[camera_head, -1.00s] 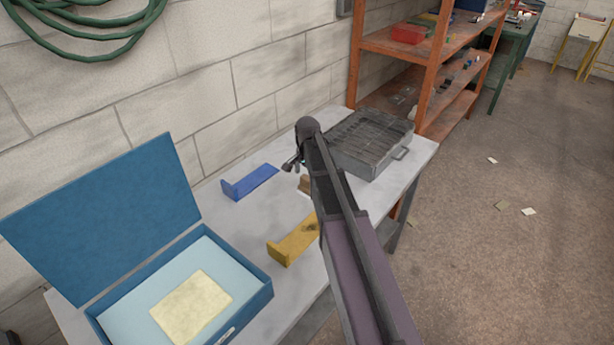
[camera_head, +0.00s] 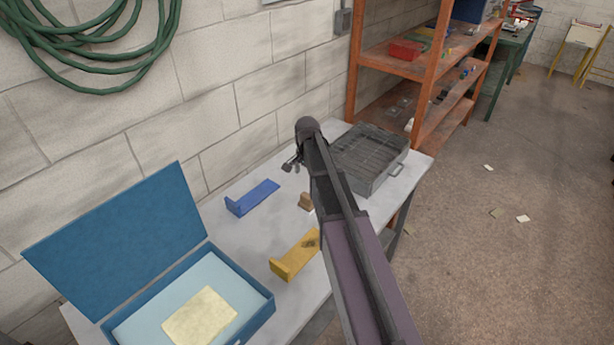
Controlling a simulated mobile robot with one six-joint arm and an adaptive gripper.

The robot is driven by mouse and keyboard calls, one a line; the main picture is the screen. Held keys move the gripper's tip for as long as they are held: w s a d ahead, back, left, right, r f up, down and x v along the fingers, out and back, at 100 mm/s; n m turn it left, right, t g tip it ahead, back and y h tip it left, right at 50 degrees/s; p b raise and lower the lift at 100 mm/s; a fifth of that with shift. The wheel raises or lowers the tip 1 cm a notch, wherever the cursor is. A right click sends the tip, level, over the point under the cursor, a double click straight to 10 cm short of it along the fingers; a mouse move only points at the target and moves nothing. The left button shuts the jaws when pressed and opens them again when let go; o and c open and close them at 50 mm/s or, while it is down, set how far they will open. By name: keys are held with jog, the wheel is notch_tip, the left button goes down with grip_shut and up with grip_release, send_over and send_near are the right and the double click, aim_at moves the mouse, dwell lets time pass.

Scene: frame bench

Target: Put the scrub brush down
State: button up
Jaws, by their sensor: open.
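A small brown block (camera_head: 305,201), which may be the scrub brush, lies on the grey bench top (camera_head: 222,222) between a blue bracket and a yellow bracket. Its right end is hidden behind my arm, and no bristles can be made out. My gripper (camera_head: 290,164) is above the bench, left of the grey metal case and up the picture from the brown block. Its small dark fingers are open and I see nothing between them.
The blue bracket (camera_head: 252,197) and yellow bracket (camera_head: 293,258) lie on the bench. An open blue box (camera_head: 262,305) with a pale yellow pad (camera_head: 199,317) stands at the near left. The grey case (camera_head: 375,180) stands at the far end. Bench around the blue bracket is clear.

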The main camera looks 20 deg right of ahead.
jog(key=shift+r+p, duration=0.9)
jog(key=shift+r, duration=0.3)
jog(key=shift+s, duration=0.1)
jog(key=s+a+n, duration=0.4)
jog(key=s+n, duration=0.1)
jog(key=s, duration=0.6)
jog(key=s+a+n, duration=0.3)
jog(key=s+n, duration=0.3)
jog(key=s, duration=0.5)
jog(key=shift+s+a, duration=0.25)
jog(key=shift+a, duration=0.15)
